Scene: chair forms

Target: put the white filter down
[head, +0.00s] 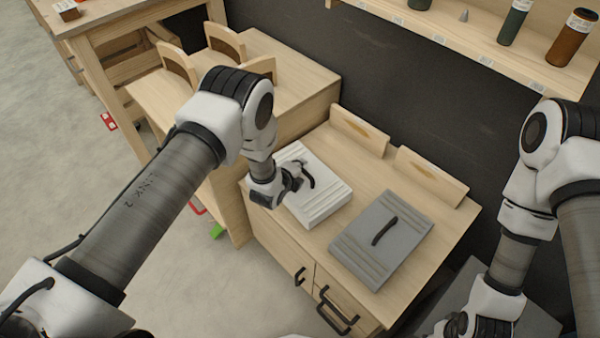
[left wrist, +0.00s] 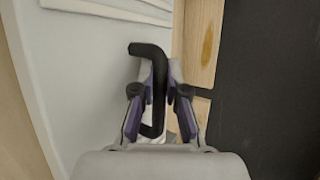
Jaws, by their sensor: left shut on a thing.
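The white filter (head: 325,205) is a flat ribbed panel with a black handle, at the left of the wooden cabinet top (head: 408,182). My left gripper (head: 297,177) is shut on its black handle, above the panel's face. In the left wrist view the fingers (left wrist: 160,80) close around the black handle, and the white filter (left wrist: 85,65) fills the left side. The filter lies roughly flat; I cannot tell if it touches the cabinet top. My right gripper (head: 465,326) is at the bottom right, partly cut off, its fingers unclear.
A grey filter (head: 362,255) with a black handle lies to the right of the white one. Two wooden blocks (head: 360,130) (head: 430,175) stand along the back edge. A wooden bench (head: 290,85) adjoins at the left. A shelf (head: 470,42) with bottles hangs above.

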